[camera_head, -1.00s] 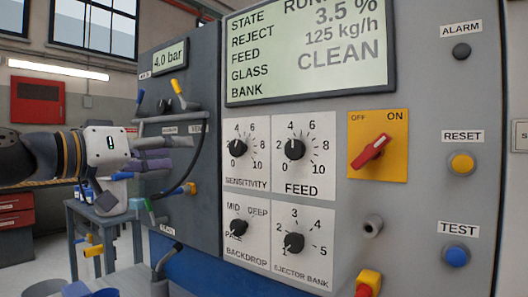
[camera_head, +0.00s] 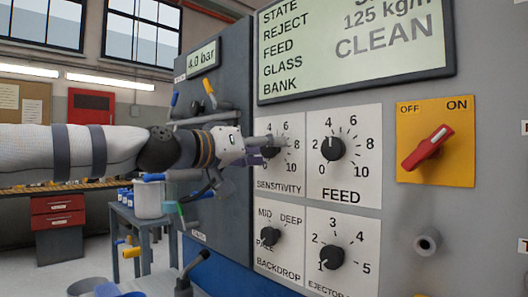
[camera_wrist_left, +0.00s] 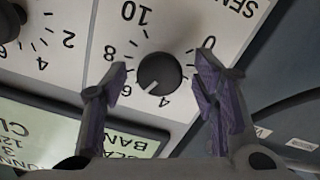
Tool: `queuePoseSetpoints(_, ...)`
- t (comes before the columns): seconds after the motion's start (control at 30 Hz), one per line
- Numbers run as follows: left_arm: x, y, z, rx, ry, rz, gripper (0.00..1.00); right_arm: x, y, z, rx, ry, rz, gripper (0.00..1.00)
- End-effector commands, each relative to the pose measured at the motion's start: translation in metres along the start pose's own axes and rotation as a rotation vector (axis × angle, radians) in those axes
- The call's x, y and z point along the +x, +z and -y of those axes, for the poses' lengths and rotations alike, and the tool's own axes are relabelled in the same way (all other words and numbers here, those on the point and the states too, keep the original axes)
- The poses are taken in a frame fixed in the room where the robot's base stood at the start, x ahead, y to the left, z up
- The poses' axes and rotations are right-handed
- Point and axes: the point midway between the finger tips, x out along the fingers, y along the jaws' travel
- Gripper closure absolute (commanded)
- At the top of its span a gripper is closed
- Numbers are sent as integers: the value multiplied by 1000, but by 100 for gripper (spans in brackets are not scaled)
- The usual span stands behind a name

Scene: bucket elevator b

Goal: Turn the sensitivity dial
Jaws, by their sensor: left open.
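The sensitivity dial (camera_head: 271,152) is a black knob on a white plate marked SENSITIVITY, at the upper left of the dial group. In the head view, the fingers of my left gripper (camera_head: 266,147) partly cover it. In the left wrist view the dial (camera_wrist_left: 160,72) appears upside down, between and beyond the two open purple-grey fingers (camera_wrist_left: 161,64). No finger visibly touches it. Its white mark points between 4 and 6. My left gripper is open and empty. My right gripper is out of view.
The feed dial (camera_head: 333,148) is close to the right, with the backdrop dial (camera_head: 269,237) and ejector bank dial (camera_head: 331,257) below. A red switch (camera_head: 428,148) on a yellow plate is farther right. The display (camera_head: 355,45) is above.

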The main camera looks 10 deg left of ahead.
Motion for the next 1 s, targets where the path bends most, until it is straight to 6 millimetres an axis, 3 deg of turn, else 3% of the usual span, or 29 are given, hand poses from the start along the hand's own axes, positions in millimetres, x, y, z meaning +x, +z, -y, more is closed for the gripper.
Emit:
queuePoseSetpoints(0.17,0,-1,-1,0,1,-1,48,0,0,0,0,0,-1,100)
queuePoseSetpoints(0.37,-1,-1,-1,1,1,0,93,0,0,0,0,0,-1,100)
queuePoseSetpoints(0.67,-1,0,0,25,1,0,94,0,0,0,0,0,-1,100)
queuePoseSetpoints(1.0,0,0,0,236,1,1,94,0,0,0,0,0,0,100)
